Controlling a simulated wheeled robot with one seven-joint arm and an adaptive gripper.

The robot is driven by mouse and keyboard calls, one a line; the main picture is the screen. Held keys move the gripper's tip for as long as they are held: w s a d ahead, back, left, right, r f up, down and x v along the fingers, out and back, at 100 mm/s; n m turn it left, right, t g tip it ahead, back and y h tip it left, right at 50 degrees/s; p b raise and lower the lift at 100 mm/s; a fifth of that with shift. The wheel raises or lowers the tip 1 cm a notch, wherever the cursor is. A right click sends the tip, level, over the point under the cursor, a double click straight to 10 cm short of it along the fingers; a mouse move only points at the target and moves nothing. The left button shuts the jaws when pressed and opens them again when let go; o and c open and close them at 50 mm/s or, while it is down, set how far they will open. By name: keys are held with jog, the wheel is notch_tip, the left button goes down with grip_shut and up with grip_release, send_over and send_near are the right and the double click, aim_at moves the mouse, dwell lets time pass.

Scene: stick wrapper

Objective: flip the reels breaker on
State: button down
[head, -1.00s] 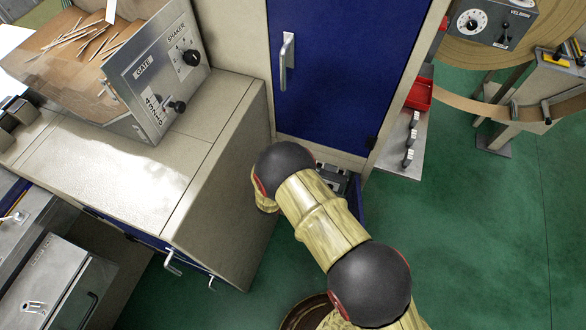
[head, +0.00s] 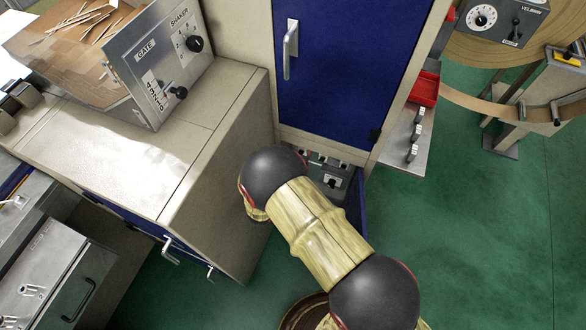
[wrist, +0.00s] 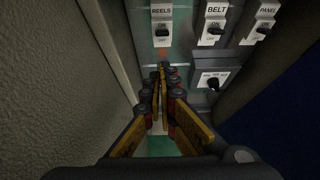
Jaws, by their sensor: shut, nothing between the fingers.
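The reels breaker (wrist: 161,28) is a pale switch plate labelled REELS with a dark toggle, at the top middle of the wrist view. Its toggle position is too small to tell. My gripper (wrist: 164,72) is shut and empty, its fingertips just below the reels breaker in the picture. I cannot tell whether they touch anything. In the head view my gripper is hidden behind my arm; part of the breaker panel (head: 328,172) shows in the low opening of the cabinet.
The belt breaker (wrist: 214,27) and panel breaker (wrist: 262,26) sit to the right. A grey box with a black knob (wrist: 212,82) is below them. A pale wall (wrist: 50,80) is close on the left. The open blue lower door (head: 358,205) stands right of the opening.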

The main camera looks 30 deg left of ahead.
jog(key=shift+s+d+r, duration=0.1)
jog(key=shift+s+r, duration=1)
jog(key=shift+r, duration=0.15)
jog(key=s+d+f+m+g+h, duration=0.15)
jog(key=d+m+h, duration=0.25)
jog(key=d, duration=0.5)
jog(key=s+d+r+m+g+y, duration=0.1)
jog(key=s+d+r+m, duration=0.3)
jog(key=d+r+m, duration=0.7)
jog(key=s+d+r+m+g+y, duration=0.1)
jog(key=s+d+r+m, duration=0.4)
jog(key=d+r+m, duration=0.6)
jog(key=s+d+r+m+g, duration=0.2)
jog(key=s+d+r+m, duration=0.3)
jog(key=r, duration=2.1)
jog(key=d+m, duration=0.6)
jog(key=d, duration=0.5)
jog(key=shift+y, duration=0.4)
jog(key=shift+s+g, duration=0.15)
jog(key=shift+g, duration=0.1)
